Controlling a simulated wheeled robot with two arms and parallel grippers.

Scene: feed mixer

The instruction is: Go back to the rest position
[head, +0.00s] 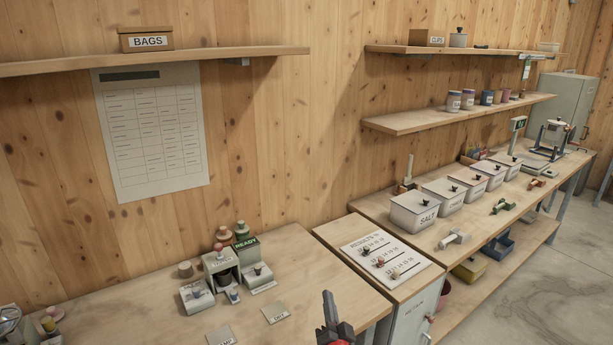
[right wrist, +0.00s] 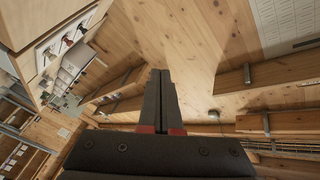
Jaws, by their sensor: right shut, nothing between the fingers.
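My right gripper (head: 332,318) shows at the bottom of the head view, in front of the near table's right edge. Its dark fingers point up and have red at their base. In the right wrist view my right gripper (right wrist: 160,75) has its two fingers together with nothing between them. It touches nothing that I can see. My left gripper is in neither view.
The near wooden table (head: 150,318) holds a small device marked READY (head: 245,241). A cabinet with a RESULTS board (head: 383,257) stands right of it. Beyond is a bench with lidded boxes such as SALT (head: 414,213). Wall shelves (head: 160,61) hang above. Floor (head: 555,290) is clear at right.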

